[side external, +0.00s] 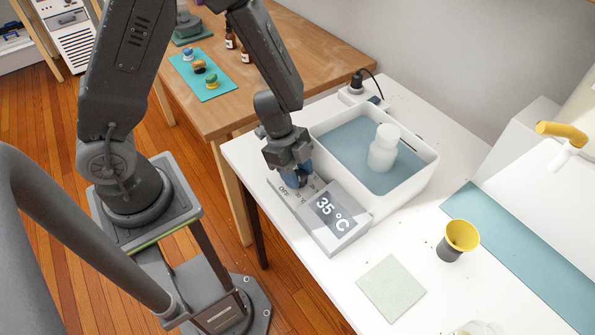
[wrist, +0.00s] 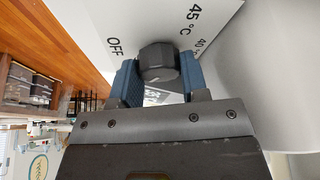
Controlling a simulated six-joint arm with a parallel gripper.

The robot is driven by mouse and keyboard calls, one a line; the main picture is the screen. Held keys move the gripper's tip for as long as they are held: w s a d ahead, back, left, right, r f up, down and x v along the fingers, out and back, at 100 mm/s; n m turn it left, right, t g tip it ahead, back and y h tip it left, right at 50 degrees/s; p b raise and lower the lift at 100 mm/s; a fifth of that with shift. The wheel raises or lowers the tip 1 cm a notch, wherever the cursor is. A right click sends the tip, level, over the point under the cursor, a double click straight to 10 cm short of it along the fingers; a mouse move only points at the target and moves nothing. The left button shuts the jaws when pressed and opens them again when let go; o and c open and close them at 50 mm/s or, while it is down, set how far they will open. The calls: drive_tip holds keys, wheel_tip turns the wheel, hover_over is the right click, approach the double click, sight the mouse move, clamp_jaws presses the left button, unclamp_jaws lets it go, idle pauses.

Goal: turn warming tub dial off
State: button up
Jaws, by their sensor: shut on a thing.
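The warming tub (side external: 425,165) is a white basin of bluish water on the white table, with a white bottle (side external: 383,148) standing in it. Its control box (side external: 318,228) sits at the near side, and the display (side external: 333,211) reads 35 °C. The dial is a dark faceted knob (wrist: 158,62) in the wrist view, between the blue pads of my gripper (wrist: 157,84). My gripper is shut on it. OFF, 45 °C and 40 markings show around the dial. In the side view my gripper (side external: 296,178) hides most of the dial. The dial's pointer is not clear.
A power socket block (side external: 357,92) with a plug and cable stands behind the tub. A pale green mat (side external: 391,288) and a yellow-rimmed cup (side external: 460,238) are at right on the table. A wooden table with a teal mat (side external: 222,87) stands behind.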

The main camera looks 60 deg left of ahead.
drive_tip(key=shift+m+g, duration=0.7)
drive_tip(key=shift+m, duration=0.9)
drive_tip(key=o, duration=0.9)
drive_tip(key=shift+o, duration=0.2)
drive_tip(key=v, duration=1.4)
drive_tip(key=shift+w+f, duration=0.1)
